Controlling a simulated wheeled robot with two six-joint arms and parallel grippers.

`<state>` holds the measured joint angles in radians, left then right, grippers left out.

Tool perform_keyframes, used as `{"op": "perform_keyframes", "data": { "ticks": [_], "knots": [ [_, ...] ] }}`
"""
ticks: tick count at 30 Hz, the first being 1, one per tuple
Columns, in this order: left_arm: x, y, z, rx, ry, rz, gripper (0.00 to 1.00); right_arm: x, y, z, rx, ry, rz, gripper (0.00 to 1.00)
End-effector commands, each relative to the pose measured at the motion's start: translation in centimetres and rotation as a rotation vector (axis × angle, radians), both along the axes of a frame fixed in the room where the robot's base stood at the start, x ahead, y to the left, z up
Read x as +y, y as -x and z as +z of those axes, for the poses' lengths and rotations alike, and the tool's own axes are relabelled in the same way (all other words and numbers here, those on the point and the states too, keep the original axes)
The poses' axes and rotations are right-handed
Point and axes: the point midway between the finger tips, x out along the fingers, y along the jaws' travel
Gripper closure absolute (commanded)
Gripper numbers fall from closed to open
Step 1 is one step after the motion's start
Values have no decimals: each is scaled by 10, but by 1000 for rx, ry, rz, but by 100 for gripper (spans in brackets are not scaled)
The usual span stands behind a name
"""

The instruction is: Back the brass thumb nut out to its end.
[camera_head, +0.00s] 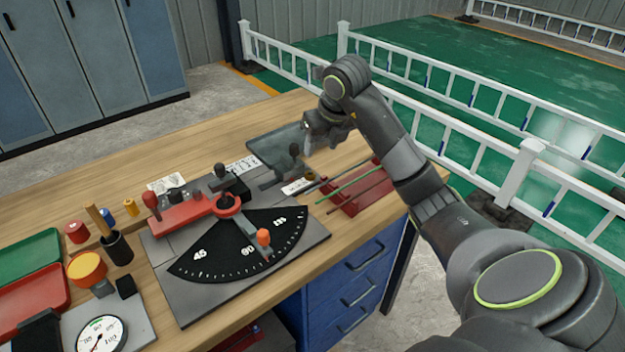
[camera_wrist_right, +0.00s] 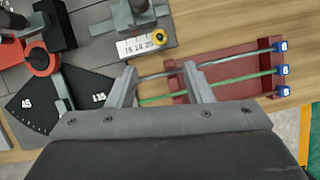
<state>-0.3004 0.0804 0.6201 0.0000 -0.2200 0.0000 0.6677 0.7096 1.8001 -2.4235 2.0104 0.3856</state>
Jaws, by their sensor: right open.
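The brass thumb nut (camera_wrist_right: 160,38) shows in the right wrist view as a small yellow ring with a dark centre. It sits at the right end of a white scale strip (camera_wrist_right: 138,46) on a grey fixture. In the head view the scale strip (camera_head: 297,187) shows, but I cannot make out the nut. My right gripper (camera_head: 307,148) hangs above the far side of the bench. In the wrist view its two fingers (camera_wrist_right: 158,76) are spread and empty, with the nut beyond the fingertips and apart from them. My left gripper is not in view.
A red rack (camera_wrist_right: 228,70) holding rods with blue end tags lies beside the fixture, partly below my fingers. A bending plate with a black angle dial (camera_head: 240,250) and red lever (camera_head: 182,217) stands left. Trays, a gauge (camera_head: 102,335) and a cup crowd the bench's left end.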

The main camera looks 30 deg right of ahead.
Motion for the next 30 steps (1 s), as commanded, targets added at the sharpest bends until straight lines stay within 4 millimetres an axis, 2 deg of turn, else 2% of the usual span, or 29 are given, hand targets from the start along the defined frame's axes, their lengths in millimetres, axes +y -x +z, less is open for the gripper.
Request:
{"op": "perform_keyframes", "data": {
  "ticks": [1, 11, 15, 18, 21, 27, 30],
  "knots": [
    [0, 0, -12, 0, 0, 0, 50, 0, -2, -11, 0, -1, -1, 54],
    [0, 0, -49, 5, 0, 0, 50, -1, -15, -41, 0, 0, -1, 54],
    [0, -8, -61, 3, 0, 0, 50, -2, -20, -53, -1, -1, 0, 54],
    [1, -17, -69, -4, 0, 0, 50, -2, -23, -62, 0, -1, 0, 54],
    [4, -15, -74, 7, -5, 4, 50, -2, -27, -71, 0, -2, 1, 54],
    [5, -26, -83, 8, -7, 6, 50, -3, -33, -85, 0, -1, 0, 54],
    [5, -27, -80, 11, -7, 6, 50, -3, -38, -93, 4, -3, 0, 54]
  ]
}}
